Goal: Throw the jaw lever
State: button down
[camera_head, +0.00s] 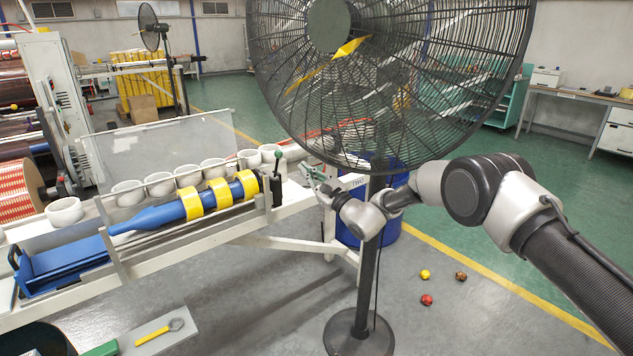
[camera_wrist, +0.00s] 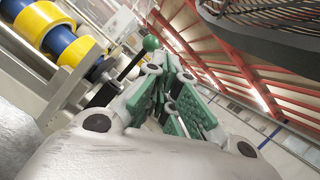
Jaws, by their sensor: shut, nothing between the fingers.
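The jaw lever (camera_head: 278,168) stands at the right end of the white machine rail, a thin stem with a green ball knob and a black block below. In the wrist view the lever's green knob (camera_wrist: 150,43) and dark stem lie just left of my fingers. My gripper (camera_head: 312,174) is right of the lever in the head view, with a small gap between them. It is shut and empty; its green-padded fingers show in the wrist view (camera_wrist: 172,70). In the wrist view the knob overlaps near the fingers, and I cannot tell whether they touch.
A blue shaft (camera_head: 150,217) with yellow rings (camera_head: 218,192) lies on the rail (camera_head: 240,215) left of the lever. Small balls (camera_head: 426,300) lie on the floor.

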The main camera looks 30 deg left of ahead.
jog(key=v, duration=0.5)
dwell(0.4)
